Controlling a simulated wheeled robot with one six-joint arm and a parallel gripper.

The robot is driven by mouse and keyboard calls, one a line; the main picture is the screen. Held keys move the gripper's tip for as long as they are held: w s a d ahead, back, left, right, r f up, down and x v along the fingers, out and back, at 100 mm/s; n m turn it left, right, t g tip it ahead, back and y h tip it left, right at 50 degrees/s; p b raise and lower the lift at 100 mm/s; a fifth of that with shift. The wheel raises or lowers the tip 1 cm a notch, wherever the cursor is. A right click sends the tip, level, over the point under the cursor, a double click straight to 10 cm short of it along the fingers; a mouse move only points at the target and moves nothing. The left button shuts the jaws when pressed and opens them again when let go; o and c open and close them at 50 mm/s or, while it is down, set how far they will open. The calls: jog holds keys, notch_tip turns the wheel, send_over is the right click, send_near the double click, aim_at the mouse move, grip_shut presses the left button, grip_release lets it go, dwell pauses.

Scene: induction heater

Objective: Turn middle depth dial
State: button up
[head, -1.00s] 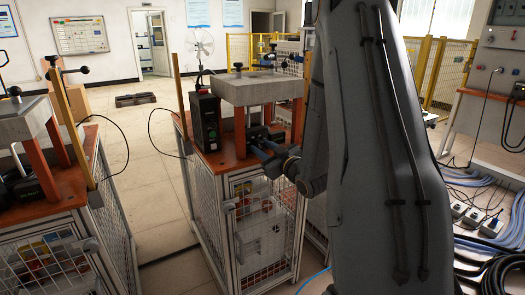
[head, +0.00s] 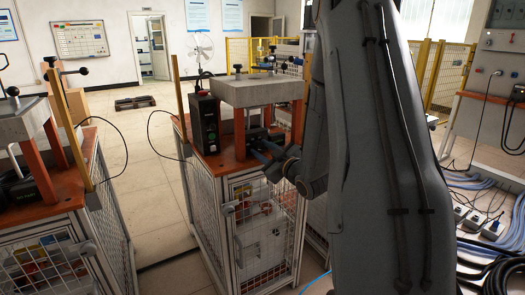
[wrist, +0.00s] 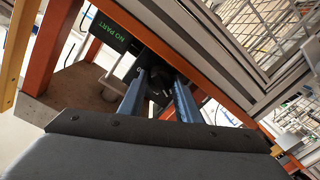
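The black device with the dials (wrist: 158,78) sits under the table-like stand, and a green "NO PART" display (wrist: 105,27) lights up on it in the wrist view. A dark round knob shows between my fingertips, but I cannot tell which dial it is. My gripper (wrist: 159,90) has its two blue-grey fingers apart, one on each side of the knob; contact is not clear. In the head view my gripper (head: 264,151) reaches in under the grey slab from the front right. The dial itself is hidden there.
Orange legs (wrist: 62,50) and the grey slab (head: 262,91) closely frame the device. A black control box (head: 206,124) stands left on the orange worktop, above a mesh cage (head: 262,238). A similar station (head: 45,195) is at left. Cables (head: 485,255) lie on the right floor.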

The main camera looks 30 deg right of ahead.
jog(key=o, duration=0.4)
jog(key=shift+s, duration=0.1)
jog(key=s, duration=0.7)
jog(key=shift+s+d+r, duration=0.15)
jog(key=shift+s+d, duration=0.1)
jog(key=shift+s, duration=0.1)
jog(key=s+a+f+m+g+h+p, duration=0.2)
jog(key=s+a+f+m+g+p, duration=0.3)
jog(key=a+g, duration=0.4)
jog(key=s+a+r+g, duration=0.1)
jog(key=s+a+g, duration=0.2)
jog(key=s, duration=0.3)
jog(key=s+a+r+m+g+p, duration=0.1)
jog(key=s+a+r+g, duration=0.1)
jog(key=s+a, duration=0.2)
jog(key=s+a+r+g+p, duration=0.1)
jog(key=s+a+g, duration=0.2)
jog(key=s, duration=0.7)
jog(key=shift+s+a+r+m+g+y, duration=0.1)
jog(key=shift+a+m+g+y, duration=0.1)
jog(key=shift+a, duration=0.25)
jog(key=shift+s+a+r+m+g+y, duration=0.1)
jog(key=shift+a+y, duration=0.1)
jog(key=shift+a, duration=0.2)
